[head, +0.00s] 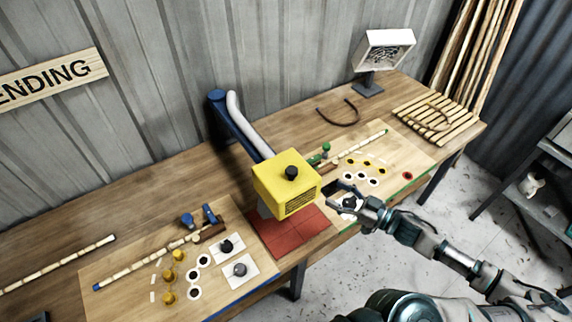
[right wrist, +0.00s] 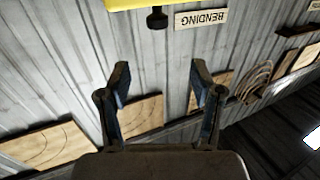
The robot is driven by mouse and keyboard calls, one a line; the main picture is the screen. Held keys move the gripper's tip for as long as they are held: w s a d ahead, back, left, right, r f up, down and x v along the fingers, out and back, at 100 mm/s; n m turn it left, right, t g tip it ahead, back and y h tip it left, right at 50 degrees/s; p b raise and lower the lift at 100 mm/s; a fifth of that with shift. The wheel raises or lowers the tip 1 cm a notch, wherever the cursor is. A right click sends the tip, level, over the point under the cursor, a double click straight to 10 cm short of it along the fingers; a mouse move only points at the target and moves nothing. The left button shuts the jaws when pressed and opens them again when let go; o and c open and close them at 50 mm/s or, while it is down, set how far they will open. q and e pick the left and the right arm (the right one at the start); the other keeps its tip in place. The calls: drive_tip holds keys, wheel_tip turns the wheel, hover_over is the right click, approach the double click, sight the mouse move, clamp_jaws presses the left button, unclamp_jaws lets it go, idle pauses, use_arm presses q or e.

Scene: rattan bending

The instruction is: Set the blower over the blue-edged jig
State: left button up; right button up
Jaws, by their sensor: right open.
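The blower is a yellow box (head: 282,192) with a black knob (head: 291,173) on top, hung from a blue swing arm (head: 240,130) over a red mat (head: 290,236). The blue-edged jig (head: 125,302) is the board at the left, with a rattan pole (head: 140,267) on it. My right gripper (head: 342,196) is open and empty, just right of the blower and apart from it. The right wrist view shows its spread fingers (right wrist: 158,85) with the blower's yellow edge (right wrist: 140,4) and a black knob (right wrist: 157,18) beyond. My left gripper is not in view.
The blue-edged jig carries yellow pegs (head: 168,297), blue clamps (head: 198,217) and black knobs (head: 239,269) on white squares. A lamp-like white box (head: 384,50) stands at the back right.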

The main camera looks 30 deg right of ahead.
drive_tip(key=b, duration=0.2)
approach(293, 169)
drive_tip(key=b+x, duration=0.2)
drive_tip(key=x, duration=0.6)
drive_tip(key=shift+s+a+f+b, duration=0.15)
drive_tip(key=shift+b, duration=0.15)
drive_tip(key=shift+w+f, duration=0.1)
drive_tip(key=shift+w, duration=0.75)
drive_tip(key=shift+w+a, duration=0.2)
drive_tip(key=shift+a, duration=0.1)
drive_tip(key=shift+w+a, duration=0.1)
drive_tip(key=shift+a, duration=0.25)
drive_tip(key=shift+c, duration=0.2)
drive_tip(key=shift+d, duration=0.1)
drive_tip(key=c, duration=0.8)
clamp_jaws()
drive_tip(key=shift+d, duration=0.15)
